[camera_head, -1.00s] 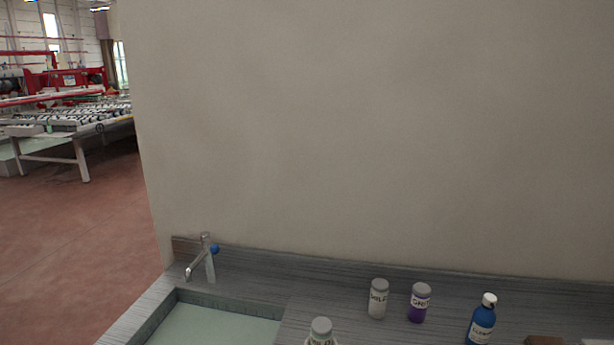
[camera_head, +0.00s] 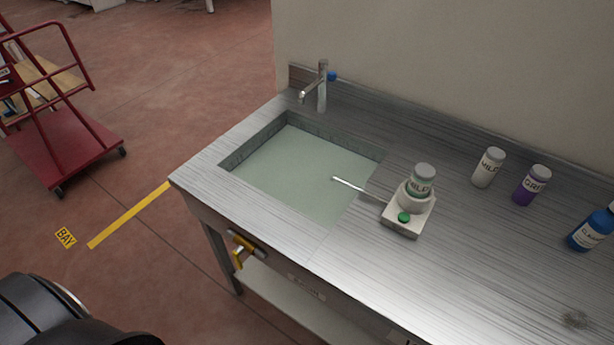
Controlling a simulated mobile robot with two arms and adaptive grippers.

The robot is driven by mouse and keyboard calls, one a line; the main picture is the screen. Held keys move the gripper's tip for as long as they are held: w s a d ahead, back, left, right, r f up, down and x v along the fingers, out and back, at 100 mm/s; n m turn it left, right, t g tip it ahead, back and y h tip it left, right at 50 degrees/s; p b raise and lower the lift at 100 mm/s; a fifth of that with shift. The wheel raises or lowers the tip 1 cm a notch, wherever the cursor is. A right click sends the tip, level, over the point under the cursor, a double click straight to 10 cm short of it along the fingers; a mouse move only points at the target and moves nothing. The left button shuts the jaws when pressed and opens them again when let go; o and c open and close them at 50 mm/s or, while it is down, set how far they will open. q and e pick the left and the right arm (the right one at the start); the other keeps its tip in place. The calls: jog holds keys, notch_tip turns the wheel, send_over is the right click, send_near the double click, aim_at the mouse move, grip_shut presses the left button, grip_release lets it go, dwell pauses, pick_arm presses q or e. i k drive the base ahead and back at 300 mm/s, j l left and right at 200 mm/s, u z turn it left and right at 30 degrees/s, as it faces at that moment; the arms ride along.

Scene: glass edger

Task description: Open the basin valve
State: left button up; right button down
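A yellow valve handle (camera_head: 242,252) sits on a dark mount on the front face of the bench, below the front edge of the basin. The handle points downward and slightly left. The basin (camera_head: 300,165) is sunk into the left part of the worktop and has a pale greenish surface inside. A metal tap (camera_head: 321,88) with a blue knob (camera_head: 331,76) stands at its back edge. Neither of my grippers is in view. A dark rounded part of my own body shows at the bottom left.
A white device (camera_head: 408,215) with a green button and a bottle stands right of the basin. A white bottle (camera_head: 488,167), a purple one (camera_head: 532,185) and a blue one (camera_head: 590,230) stand further right. A red cart (camera_head: 65,145) stands left; open floor lies between.

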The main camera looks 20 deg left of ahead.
aim_at(238, 261)
jog(key=u, duration=1.4)
jog(key=k+j, duration=0.1)
